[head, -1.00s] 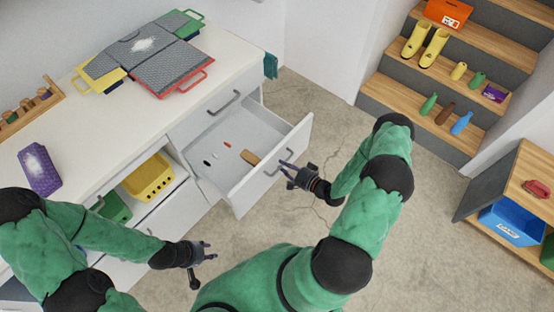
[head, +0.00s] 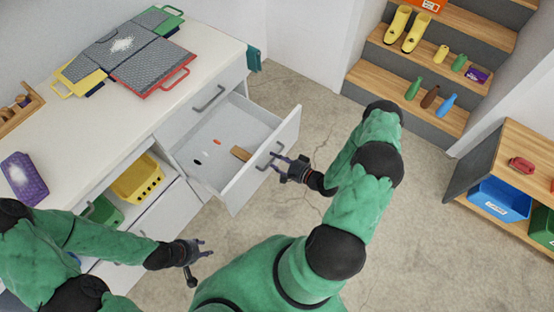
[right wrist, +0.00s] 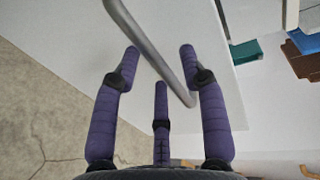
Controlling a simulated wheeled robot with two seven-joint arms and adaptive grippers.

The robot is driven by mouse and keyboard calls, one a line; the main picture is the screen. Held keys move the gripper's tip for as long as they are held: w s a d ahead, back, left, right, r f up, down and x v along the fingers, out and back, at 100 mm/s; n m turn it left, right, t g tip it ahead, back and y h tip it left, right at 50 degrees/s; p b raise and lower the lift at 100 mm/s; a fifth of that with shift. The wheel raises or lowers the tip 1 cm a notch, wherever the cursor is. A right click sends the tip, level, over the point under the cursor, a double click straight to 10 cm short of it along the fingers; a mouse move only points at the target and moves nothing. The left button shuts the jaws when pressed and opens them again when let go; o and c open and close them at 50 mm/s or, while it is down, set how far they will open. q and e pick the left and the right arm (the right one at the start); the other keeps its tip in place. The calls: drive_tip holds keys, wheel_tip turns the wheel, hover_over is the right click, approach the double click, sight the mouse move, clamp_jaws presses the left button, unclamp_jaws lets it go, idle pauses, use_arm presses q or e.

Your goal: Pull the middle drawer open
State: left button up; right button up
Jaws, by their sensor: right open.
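The middle drawer (head: 250,185) of the white cabinet stands pulled out, its inside showing several small items. Its grey bar handle (head: 270,158) is on the front panel. My right gripper (head: 280,162) is open at this handle, outside the front panel. In the right wrist view the handle (right wrist: 155,45) runs diagonally between the spread purple fingers of the right gripper (right wrist: 160,65), and they do not look closed on it. My left gripper (head: 203,248) is open and empty, low in front of the cabinet.
The closed top drawer has its own handle (head: 209,97). Yellow (head: 138,180) and green (head: 104,212) baskets sit in the cabinet's open compartment. Wooden stairs (head: 405,118) and a shelf with a blue bin (head: 500,198) stand right. Floor is clear between.

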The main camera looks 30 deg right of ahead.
drive_tip(key=v, duration=1.2)
idle(0.3)
drive_tip(key=w+a+f+n+g, duration=0.3)
drive_tip(key=a, duration=0.3)
drive_tip(key=w+a+f+n+g, duration=0.2)
drive_tip(key=w+a+f+g, duration=0.15)
drive_tip(key=a, duration=0.25)
drive_tip(key=s+a+r+n+g+h, duration=0.1)
drive_tip(key=s+a+r+n+g, duration=0.2)
drive_tip(key=s+a+n+g, duration=0.3)
drive_tip(key=shift+s+a+n+g, duration=0.3)
drive_tip(key=shift+s+a+g, duration=0.55)
drive_tip(key=shift+s+a, duration=1.9)
